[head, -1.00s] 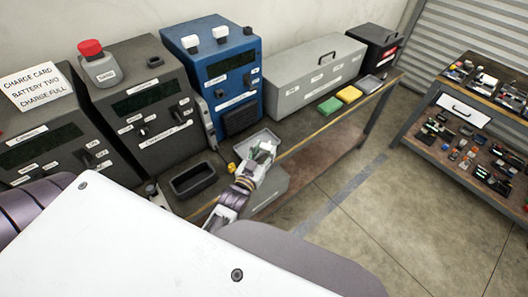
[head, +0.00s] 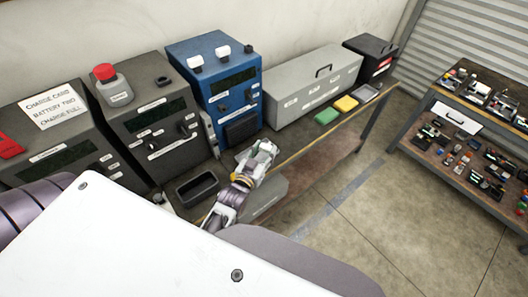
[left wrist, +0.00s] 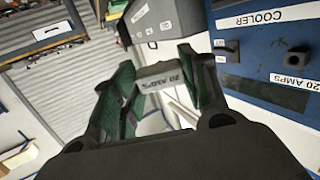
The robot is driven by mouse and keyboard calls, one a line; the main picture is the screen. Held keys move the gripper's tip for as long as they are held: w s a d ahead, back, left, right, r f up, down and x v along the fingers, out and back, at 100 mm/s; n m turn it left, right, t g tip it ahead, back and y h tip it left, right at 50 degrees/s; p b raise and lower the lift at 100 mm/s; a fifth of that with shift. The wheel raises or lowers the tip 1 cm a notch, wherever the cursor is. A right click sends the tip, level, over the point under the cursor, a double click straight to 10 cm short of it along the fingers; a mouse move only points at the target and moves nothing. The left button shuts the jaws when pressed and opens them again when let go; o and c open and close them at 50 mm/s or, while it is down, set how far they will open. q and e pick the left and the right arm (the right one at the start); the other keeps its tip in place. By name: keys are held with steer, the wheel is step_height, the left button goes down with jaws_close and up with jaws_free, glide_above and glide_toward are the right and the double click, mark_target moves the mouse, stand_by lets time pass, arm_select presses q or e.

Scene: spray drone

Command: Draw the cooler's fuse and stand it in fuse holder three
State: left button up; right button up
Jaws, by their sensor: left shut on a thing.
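My left gripper (head: 266,147) is in front of the blue unit (head: 215,75), over the bench edge. A blue panel labelled "COOLER" (left wrist: 268,60) is beside the gripper at the right, with dark knobs and "20 AMPS" labels. I cannot make out fuse holder three. My right gripper is not in view.
A black tray (head: 196,188) lies in front. A long grey case (head: 312,88) and green and yellow blocks (head: 327,116) are right. A cluttered shelf (head: 465,150) stands across open floor.

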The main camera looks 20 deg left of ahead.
arm_select(q)
steer(key=shift+a+r, duration=0.15)
steer(key=shift+a, duration=0.2)
steer(key=shift+w+a+r+m+h, duration=0.1)
steer(key=shift+a+r+m+h, duration=0.1)
steer(key=shift+a+m+h, duration=0.1)
steer(key=a+r+m+g+h, duration=0.3)
steer(key=a+r, duration=0.1)
steer(key=shift+w+r+h, duration=0.3)
steer(key=shift+w+h, duration=0.1)
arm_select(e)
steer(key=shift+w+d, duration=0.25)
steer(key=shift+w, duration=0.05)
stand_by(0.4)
arm_select(q)
steer(key=shift+a+r+m+g+h, duration=0.2)
steer(key=shift+a+m+g+h, duration=0.05)
steer(key=shift+m+g+h, duration=0.05)
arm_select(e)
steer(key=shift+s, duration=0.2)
arm_select(q)
steer(key=shift+a+r+m+g+h, duration=0.2)
steer(key=shift+r+m+g+h, duration=0.1)
steer(key=shift+r+m+h, duration=0.15)
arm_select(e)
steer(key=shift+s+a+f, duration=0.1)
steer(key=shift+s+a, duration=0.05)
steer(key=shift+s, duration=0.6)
